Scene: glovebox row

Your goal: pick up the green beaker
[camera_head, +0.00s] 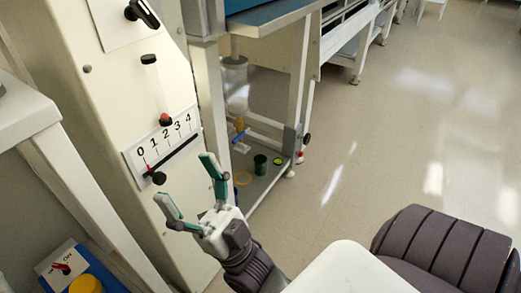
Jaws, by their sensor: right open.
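A small dark green beaker (261,164) stands upright on the low shelf (257,186) under the blue-edged bench. My right gripper (186,180) is open and empty, with its two green-and-grey fingers spread wide. In the picture it is to the left of the beaker and apart from it, in front of the white panel. The beaker's near side and rim show clear of the gripper. My left gripper is not in view.
A clear vessel (235,85) with a yellow tap (239,126) hangs above the shelf. A metal leg (298,100) stands at right. The white panel (125,110) has a numbered slider. Open floor (390,150) lies right.

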